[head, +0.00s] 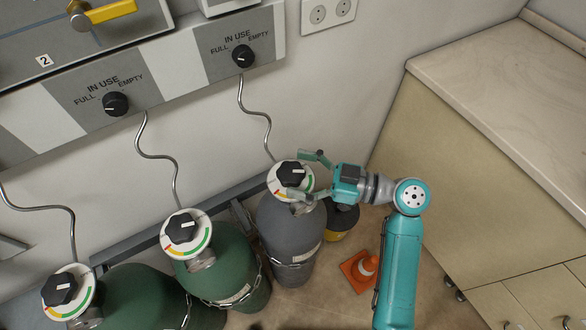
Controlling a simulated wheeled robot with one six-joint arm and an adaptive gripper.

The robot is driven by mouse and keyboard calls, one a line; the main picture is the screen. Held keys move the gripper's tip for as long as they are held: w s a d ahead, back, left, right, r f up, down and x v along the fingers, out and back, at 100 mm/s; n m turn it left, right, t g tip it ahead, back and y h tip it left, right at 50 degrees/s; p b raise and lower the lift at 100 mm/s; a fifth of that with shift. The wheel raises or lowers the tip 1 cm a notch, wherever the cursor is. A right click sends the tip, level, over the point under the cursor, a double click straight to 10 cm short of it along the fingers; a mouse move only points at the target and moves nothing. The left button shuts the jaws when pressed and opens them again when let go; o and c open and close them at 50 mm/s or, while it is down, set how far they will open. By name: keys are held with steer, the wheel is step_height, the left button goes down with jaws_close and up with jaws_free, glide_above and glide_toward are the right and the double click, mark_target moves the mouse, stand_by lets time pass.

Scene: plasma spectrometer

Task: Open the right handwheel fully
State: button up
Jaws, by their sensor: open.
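The right handwheel (291,173) is a black knob on a round white dial with coloured arcs, on top of the grey gas cylinder (291,233). My gripper (310,172) is at this handwheel, coming from the right. Its fingers are open, one at the far side and one at the near side of the knob. I cannot tell whether either finger touches it. The near finger hides part of the dial's lower right edge.
Two green cylinders stand to the left, with a middle handwheel (182,228) and a left handwheel (61,289). An orange cone (364,268) stands on the floor near my arm. A beige cabinet (470,190) with a pale top is at the right. Chains hold the cylinders by the wall.

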steer(key=shift+w+a, duration=0.1)
steer(key=shift+a, duration=0.7)
steer(key=c, duration=1.2)
steer(key=shift+w+n+g, duration=0.15)
steer(key=shift+n+g, duration=0.55)
steer(key=shift+g, duration=0.4)
steer(key=shift+n+g, duration=1)
steer(key=shift+g, duration=0.6)
steer(key=o, duration=1.2)
